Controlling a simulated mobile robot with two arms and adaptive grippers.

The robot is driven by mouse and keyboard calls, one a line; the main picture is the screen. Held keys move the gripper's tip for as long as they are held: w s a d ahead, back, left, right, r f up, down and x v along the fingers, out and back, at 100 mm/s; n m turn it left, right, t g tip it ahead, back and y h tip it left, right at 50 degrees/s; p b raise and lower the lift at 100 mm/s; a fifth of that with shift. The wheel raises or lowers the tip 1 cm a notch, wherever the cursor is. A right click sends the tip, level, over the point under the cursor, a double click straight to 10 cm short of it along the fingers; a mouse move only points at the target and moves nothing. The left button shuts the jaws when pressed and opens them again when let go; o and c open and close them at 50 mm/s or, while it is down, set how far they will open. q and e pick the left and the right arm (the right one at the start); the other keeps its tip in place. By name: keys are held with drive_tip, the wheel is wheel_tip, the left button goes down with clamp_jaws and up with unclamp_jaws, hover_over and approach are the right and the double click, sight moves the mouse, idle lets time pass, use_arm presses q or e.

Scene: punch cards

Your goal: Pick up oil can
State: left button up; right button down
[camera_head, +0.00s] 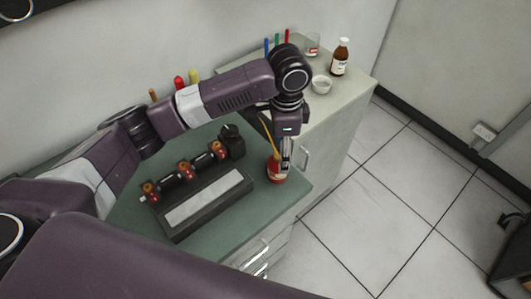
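The oil can (275,175) is a small red can with a pale label and a long thin yellow spout leaning up to the left. It stands on the green bench top near its right edge. My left arm comes in from the left and bends down over the bench. My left gripper (287,157) points down at the right side of the can and overlaps it in the picture. Whether the fingers touch or enclose the can is too small to tell. My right gripper is not in view.
A dark device (205,195) with red-and-brass parts and a pale plate lies left of the can. Behind, a lighter counter holds a brown bottle (340,58), a white bowl (321,84) and a glass (312,44). The tiled floor (385,190) at right is mostly clear.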

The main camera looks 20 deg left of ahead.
sight(277, 166)
use_arm(q)
drive_tip(key=shift+w+a+f, duration=0.1)
drive_tip(key=shift+a+f, duration=0.05)
drive_tip(key=shift+a, duration=0.1)
drive_tip(key=shift+f, duration=0.35)
drive_tip(key=shift+d+f+p, duration=0.1)
drive_tip(key=shift+f+p, duration=0.25)
drive_tip(key=shift+f, duration=0.15)
drive_tip(key=shift+d+f, duration=0.1)
drive_tip(key=shift+f, duration=0.2)
drive_tip(key=f, duration=0.1)
drive_tip(key=f+p, duration=0.1)
drive_tip(key=f, duration=0.1)
drive_tip(key=f+p, duration=0.1)
drive_tip(key=shift+a+f, duration=0.25)
drive_tip(key=shift+a, duration=0.15)
drive_tip(key=shift+f, duration=0.2)
drive_tip(key=shift+d, duration=0.1)
drive_tip(key=c, duration=1.2)
drive_tip(key=shift+c, duration=1.4)
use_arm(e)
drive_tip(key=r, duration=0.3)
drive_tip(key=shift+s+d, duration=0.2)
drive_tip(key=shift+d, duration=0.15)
